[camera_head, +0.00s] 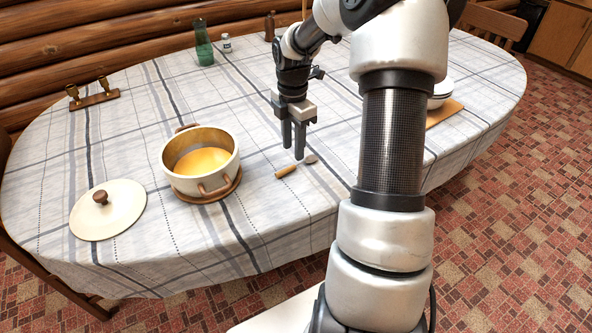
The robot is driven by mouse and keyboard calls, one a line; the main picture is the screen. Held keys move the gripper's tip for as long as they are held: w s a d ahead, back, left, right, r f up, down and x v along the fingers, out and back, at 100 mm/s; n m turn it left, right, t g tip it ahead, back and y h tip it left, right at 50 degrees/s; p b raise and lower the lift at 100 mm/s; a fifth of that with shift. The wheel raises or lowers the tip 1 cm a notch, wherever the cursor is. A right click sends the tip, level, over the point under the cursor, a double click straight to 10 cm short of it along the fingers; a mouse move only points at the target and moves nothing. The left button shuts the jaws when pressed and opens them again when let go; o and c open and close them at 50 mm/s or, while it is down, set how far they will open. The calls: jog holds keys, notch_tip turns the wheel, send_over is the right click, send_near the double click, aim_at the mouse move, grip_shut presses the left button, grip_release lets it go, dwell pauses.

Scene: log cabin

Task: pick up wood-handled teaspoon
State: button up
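The wood-handled teaspoon (287,171) lies on the striped tablecloth, to the right of the cream pot. Its wooden handle points left and its pale bowl lies at the right end. My gripper (293,152) points down over the table, with its dark fingertips just above and behind the spoon in the picture. The two fingers stand apart with a narrow gap between them, and nothing shows in it.
A cream pot (226,177) with yellow contents stands on a wooden trivet, its lid (108,210) to the left. A green glass (203,42), a small jar (226,42) and a wooden candle holder (93,95) stand farther back. White dishes (441,90) sit on a board behind my arm.

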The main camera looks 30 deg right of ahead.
aim_at(293, 165)
notch_tip(293, 165, down, 6)
jog(key=shift+s+a+r+b, duration=0.1)
jog(key=shift+a+b, duration=0.05)
jog(key=shift+b, duration=1)
grip_shut()
